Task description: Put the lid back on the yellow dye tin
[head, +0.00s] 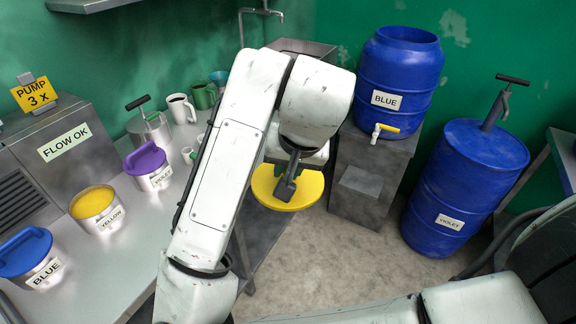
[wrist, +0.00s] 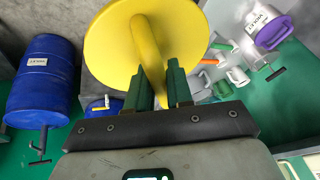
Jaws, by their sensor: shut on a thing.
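The yellow dye tin (head: 106,222) stands upright on the metal counter at the left of the head view, labelled YELLOW. It has no lid on it, and yellow dye shows at its top. My gripper (wrist: 158,76) is shut on the handle of the round yellow lid (wrist: 108,42), which fills the upper middle of the wrist view. In the head view the lid (head: 264,188) hangs in the air beyond the counter's edge, well to the right of the tin. My arm hides part of it.
The blue-lidded tin (head: 42,274) and violet-lidded tin (head: 156,176) stand either side of the yellow tin. A metal canister (head: 150,132) and mugs (head: 181,108) stand farther back. Blue drums (head: 398,75) (head: 465,180) are at right. The floor (head: 345,260) between is clear.

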